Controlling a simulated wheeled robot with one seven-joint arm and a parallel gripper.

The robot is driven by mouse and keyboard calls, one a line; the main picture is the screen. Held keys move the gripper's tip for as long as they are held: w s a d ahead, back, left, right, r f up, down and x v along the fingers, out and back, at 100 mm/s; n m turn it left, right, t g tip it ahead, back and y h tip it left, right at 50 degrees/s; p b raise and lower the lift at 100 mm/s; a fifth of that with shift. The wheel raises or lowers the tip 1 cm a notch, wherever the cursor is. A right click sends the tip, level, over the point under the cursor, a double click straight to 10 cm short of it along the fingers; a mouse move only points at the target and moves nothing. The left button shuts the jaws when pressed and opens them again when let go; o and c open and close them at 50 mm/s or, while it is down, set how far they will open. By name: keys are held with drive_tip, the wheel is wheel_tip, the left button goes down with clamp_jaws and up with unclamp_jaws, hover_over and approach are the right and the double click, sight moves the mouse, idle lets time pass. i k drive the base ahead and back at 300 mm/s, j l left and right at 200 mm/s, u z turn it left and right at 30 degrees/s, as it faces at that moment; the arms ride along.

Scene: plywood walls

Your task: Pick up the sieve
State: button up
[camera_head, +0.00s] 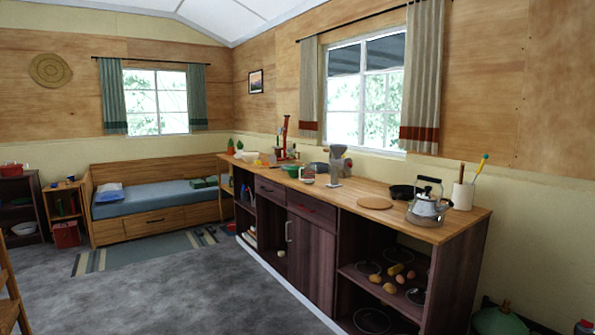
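I cannot pick out the sieve for certain in the head view. The long wooden counter (352,191) along the right wall holds many small items, and those at its far end are too small and crowded to tell apart. A green bowl (292,171) and a grey upright object (336,165) stand there. A dark pan (401,191) sits nearer, behind a steel kettle (428,209). My gripper is not in view.
Open shelves below hold potatoes and dishes. A bed (155,211) stands at the back left. The grey floor (170,295) is largely clear; a chair edge (9,300) shows left.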

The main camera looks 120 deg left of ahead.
sight(283, 168)
drive_tip(key=u, duration=3.8)
drive_tip(key=i+j+u, duration=0.3)
drive_tip(key=i, duration=0.85)
drive_tip(key=i+u, duration=0.25)
drive_tip(key=i, duration=2.95)
drive_tip(key=i+j+z, duration=0.1)
drive_tip(key=i+z, duration=0.3)
drive_tip(key=i, duration=0.15)
drive_tip(key=i+j+z, duration=0.35)
drive_tip(key=i, duration=0.2)
drive_tip(key=i+j+z, duration=0.4)
drive_tip(key=i+l, duration=0.05)
drive_tip(key=i, duration=0.05)
